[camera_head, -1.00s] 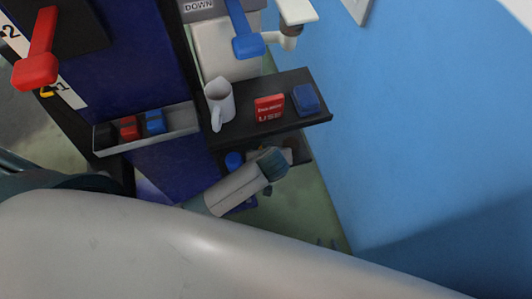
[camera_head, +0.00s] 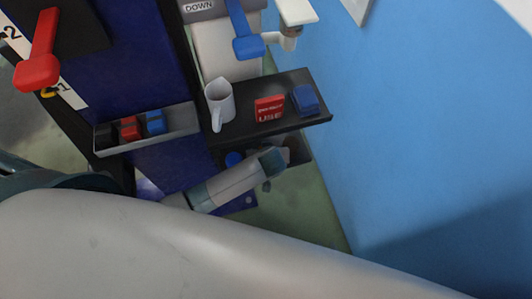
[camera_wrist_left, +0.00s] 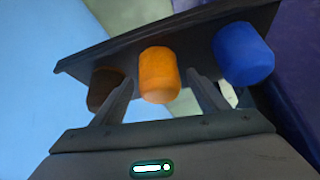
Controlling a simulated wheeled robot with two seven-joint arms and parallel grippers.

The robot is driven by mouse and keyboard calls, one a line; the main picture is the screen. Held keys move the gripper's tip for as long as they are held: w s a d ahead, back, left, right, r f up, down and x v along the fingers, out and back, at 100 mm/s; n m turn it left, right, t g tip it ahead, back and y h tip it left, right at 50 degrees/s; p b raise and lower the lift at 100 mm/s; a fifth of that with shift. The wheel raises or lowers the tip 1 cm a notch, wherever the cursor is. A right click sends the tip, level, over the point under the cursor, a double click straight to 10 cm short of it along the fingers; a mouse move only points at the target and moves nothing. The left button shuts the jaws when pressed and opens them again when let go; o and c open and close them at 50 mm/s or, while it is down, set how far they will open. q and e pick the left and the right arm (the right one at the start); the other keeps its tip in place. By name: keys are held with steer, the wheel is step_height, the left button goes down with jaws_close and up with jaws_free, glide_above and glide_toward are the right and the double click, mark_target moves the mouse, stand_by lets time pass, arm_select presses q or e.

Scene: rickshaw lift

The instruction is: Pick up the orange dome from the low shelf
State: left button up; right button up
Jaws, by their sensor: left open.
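In the left wrist view the orange dome (camera_wrist_left: 158,75) sits on the dark low shelf (camera_wrist_left: 205,35), which looks upside down there. My left gripper (camera_wrist_left: 161,88) is open, with a finger on each side of the dome's image. I cannot tell whether either finger touches it. A blue dome (camera_wrist_left: 243,54) is to the right and a dark brown one (camera_wrist_left: 105,90) to the left. In the head view a pale arm part of mine with a teal end reaches over the low shelf (camera_head: 298,152) and hides the orange dome. No right fingertips can be made out there.
Above the low shelf, a black shelf (camera_head: 240,137) carries a grey mug (camera_head: 219,104), a red box (camera_head: 269,108) and a blue block (camera_head: 305,100). A grey tray (camera_head: 180,136) holds small blocks at left. A blue wall (camera_head: 400,140) closes the right side.

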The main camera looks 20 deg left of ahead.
arm_select(q)
steer(key=c, duration=1.1)
steer(key=shift+r, duration=0.5)
steer(key=r, duration=0.3)
steer(key=shift+d+r, duration=0.15)
steer(key=shift+d, duration=0.1)
steer(key=s+d+r, duration=0.1)
steer(key=d+r, duration=0.1)
steer(key=d, duration=0.1)
steer(key=s+d+r, duration=0.1)
steer(key=d+r, duration=0.1)
steer(key=d, duration=0.2)
steer(key=s+d+r+b, duration=0.1)
steer(key=s+d+r, duration=0.1)
steer(key=d, duration=0.1)
steer(key=shift+s+d+r, duration=0.1)
steer(key=shift+d+r, duration=0.1)
steer(key=shift+r, duration=0.15)
